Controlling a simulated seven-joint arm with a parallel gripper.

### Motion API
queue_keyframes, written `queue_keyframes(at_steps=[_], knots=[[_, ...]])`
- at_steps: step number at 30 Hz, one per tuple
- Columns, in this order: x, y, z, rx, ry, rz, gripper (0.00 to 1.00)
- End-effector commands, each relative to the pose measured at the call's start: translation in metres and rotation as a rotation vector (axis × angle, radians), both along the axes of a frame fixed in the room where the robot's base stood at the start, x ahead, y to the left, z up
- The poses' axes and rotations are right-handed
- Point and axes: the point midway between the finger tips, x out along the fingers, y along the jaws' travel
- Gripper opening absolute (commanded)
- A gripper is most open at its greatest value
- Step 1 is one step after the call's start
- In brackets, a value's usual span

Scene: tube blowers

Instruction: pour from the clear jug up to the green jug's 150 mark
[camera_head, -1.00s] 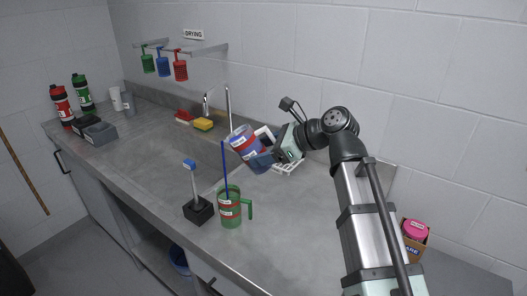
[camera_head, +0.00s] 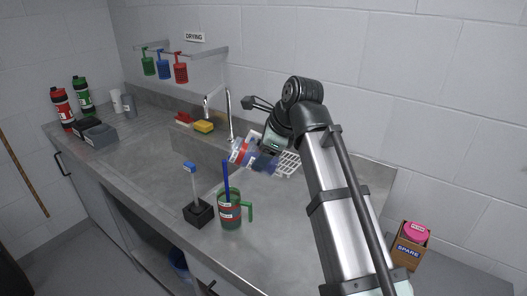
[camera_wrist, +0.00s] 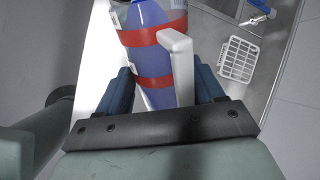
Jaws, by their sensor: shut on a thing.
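The clear jug (camera_head: 240,151), with blue contents, red bands and a white handle, is tipped far over with its mouth to the left. It also shows in the wrist view (camera_wrist: 152,60). My gripper (camera_head: 270,143) is shut on it, fingers (camera_wrist: 165,95) on both sides near the handle. The green jug (camera_head: 230,213) stands upright on the counter below the clear jug's mouth. A blue streak (camera_head: 226,180), seemingly a liquid stream, runs from near that mouth into the green jug. The green jug's lower part looks darker; its level and 150 mark are too small to read.
A black holder (camera_head: 198,214) with a blue-topped brush stands just left of the green jug. A white rack (camera_head: 289,162) lies behind my gripper, and a faucet (camera_head: 228,112) rises at the back. The counter right of the green jug is clear.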

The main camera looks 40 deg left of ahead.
Motion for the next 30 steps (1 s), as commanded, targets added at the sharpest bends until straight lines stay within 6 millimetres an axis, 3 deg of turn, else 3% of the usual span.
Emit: queue_keyframes(at_steps=[8, 30], knots=[[0.000, -0.001, 0.001, 0.026, 0.017, -0.001, 0.21], [0.000, -0.001, 0.025, 0.415, 0.270, -0.002, 0.21]])
